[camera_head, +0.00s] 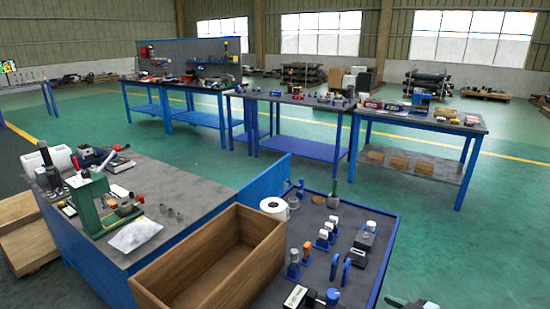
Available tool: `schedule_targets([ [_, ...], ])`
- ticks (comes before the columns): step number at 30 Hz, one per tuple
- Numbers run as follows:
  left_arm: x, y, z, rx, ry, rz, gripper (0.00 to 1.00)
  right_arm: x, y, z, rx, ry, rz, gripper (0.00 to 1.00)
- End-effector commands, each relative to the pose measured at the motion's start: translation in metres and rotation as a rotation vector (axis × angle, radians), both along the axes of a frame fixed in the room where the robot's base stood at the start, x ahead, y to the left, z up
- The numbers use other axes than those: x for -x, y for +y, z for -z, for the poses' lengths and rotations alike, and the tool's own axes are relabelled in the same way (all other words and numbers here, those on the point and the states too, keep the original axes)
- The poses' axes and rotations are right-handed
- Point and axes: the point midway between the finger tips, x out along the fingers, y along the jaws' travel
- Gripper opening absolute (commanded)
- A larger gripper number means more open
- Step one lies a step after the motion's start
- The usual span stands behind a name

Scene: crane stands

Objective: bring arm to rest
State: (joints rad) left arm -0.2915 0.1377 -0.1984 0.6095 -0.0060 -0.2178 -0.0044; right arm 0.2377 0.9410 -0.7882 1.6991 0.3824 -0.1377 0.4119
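A dark piece at the bottom right edge looks like the tip of my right gripper (410,303). Only a small part of it shows, low in the picture and to the right of the blue-edged table (375,283). It appears apart from that table, with green floor around it. I cannot tell whether it is open or shut, or whether it holds anything. My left gripper and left arm are not in view.
An open, empty-looking wooden box (262,262) stands close in front. The blue-edged table holds bottles, a white roll (274,207) and small tools. A grey workbench (190,188) with a green press (90,200) stands left. Green floor (475,250) is clear at right.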

Motion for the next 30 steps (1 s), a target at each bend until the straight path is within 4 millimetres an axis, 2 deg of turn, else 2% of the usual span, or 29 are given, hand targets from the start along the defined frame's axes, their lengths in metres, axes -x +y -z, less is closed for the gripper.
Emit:
schedule_targets([
  [1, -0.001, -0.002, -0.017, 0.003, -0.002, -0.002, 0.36, 0.001, -0.008, 0.018, 0.017, 0.030, 0.054, 0.52],
  [4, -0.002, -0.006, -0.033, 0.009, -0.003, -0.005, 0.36, 0.012, -0.028, 0.065, 0.074, 0.094, 0.148, 0.52],
  [7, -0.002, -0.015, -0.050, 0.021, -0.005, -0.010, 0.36, 0.046, -0.045, 0.119, 0.133, 0.197, 0.236, 0.52],
  [9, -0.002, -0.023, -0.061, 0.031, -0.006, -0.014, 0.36, 0.083, -0.052, 0.159, 0.172, 0.289, 0.289, 0.52],
  [11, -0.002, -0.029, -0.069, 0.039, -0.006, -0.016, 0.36, 0.119, -0.054, 0.188, 0.203, 0.369, 0.322, 0.52],
  [14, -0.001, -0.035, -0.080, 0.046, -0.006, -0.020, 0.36, 0.185, -0.050, 0.229, 0.246, 0.504, 0.359, 0.52],
  [15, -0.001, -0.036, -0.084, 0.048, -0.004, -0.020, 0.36, 0.212, -0.046, 0.242, 0.260, 0.557, 0.367, 0.52],
  [17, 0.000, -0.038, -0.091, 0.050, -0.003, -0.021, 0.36, 0.255, -0.038, 0.259, 0.278, 0.638, 0.376, 0.52],
  [18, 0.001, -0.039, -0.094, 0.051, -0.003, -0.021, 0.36, 0.283, -0.031, 0.268, 0.288, 0.690, 0.379, 0.52],
  [21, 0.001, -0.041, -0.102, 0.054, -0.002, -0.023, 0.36, 0.347, -0.013, 0.284, 0.307, 0.807, 0.377, 0.52],
  [24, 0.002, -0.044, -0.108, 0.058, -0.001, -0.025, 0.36, 0.398, 0.004, 0.291, 0.319, 0.898, 0.368, 0.52],
  [27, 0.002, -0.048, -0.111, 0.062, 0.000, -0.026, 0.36, 0.431, 0.016, 0.294, 0.325, 0.957, 0.361, 0.52],
  [30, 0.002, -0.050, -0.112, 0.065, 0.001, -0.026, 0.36, 0.448, 0.022, 0.295, 0.328, 0.987, 0.355, 0.52],
])
